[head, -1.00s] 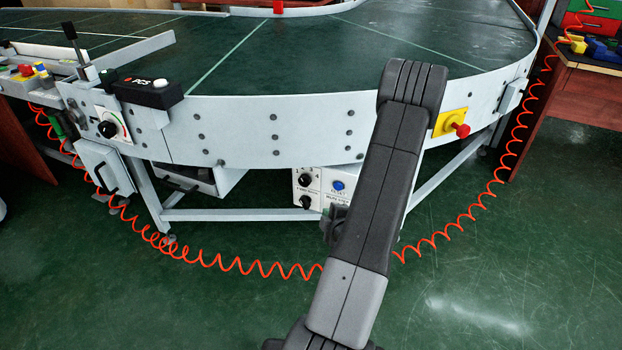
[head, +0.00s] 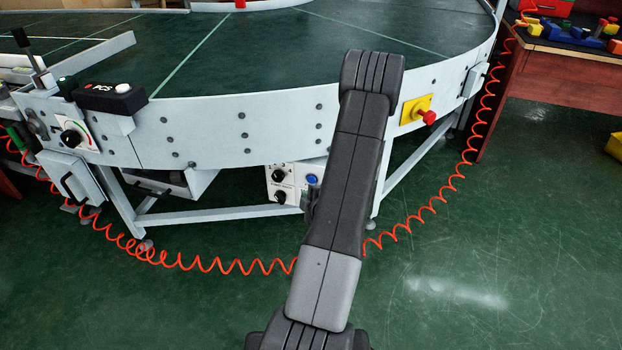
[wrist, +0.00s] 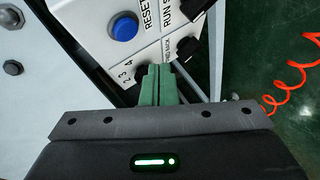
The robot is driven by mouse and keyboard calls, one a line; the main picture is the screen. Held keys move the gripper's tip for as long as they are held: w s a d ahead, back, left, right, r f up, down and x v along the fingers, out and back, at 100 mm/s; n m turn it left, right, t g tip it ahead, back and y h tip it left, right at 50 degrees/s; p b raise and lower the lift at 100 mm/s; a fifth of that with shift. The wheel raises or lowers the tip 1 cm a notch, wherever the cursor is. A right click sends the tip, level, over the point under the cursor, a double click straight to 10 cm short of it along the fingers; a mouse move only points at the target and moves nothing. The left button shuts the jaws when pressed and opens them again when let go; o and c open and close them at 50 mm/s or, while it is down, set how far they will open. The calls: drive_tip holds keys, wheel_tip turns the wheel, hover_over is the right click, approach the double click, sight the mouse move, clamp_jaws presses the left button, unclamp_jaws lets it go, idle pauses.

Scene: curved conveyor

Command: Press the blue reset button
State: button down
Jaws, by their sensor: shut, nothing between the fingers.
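The blue reset button (wrist: 124,27) is round and sits on a white control panel (wrist: 143,48), beside the printed word RESET. In the head view the blue button (head: 312,180) shows just left of my arm, on the panel (head: 271,185) under the conveyor. My gripper (wrist: 157,70) has green fingers pressed together with nothing between them. Its tips are below and right of the button in the wrist view, overlapping a black knob near the panel's lower edge. Whether they touch the panel cannot be told. In the head view my arm mostly hides the gripper.
The curved conveyor (head: 240,125) overhangs the panel. A red emergency button (head: 428,117) on a yellow plate projects from its side. A coiled red hose (head: 215,265) hangs across the front. Black knobs (head: 279,175) sit left of the button. Green floor at right is open.

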sight(308, 182)
drive_tip(key=shift+w+d+p, duration=0.3)
drive_tip(key=shift+w, duration=0.65)
drive_tip(key=shift+w+d+p, duration=0.25)
drive_tip(key=shift+w+d, duration=0.05)
drive_tip(key=shift+w, duration=0.6)
drive_tip(key=shift+w, duration=0.1)
idle(0.5)
drive_tip(key=shift+w+d, duration=0.1)
drive_tip(key=shift+w, duration=0.2)
drive_tip(key=shift+w+d+p, duration=0.15)
drive_tip(key=shift+w+p, duration=0.2)
drive_tip(key=shift+w, duration=0.05)
idle(0.8)
drive_tip(key=shift+s, duration=0.1)
drive_tip(key=shift+s+a, duration=0.25)
drive_tip(key=shift+s, duration=0.45)
drive_tip(key=shift+s, duration=0.1)
drive_tip(key=s, duration=0.1)
drive_tip(key=s+a+b, duration=0.1)
drive_tip(key=s, duration=0.2)
drive_tip(key=shift+s+a+b, duration=0.3)
drive_tip(key=shift+b, duration=0.1)
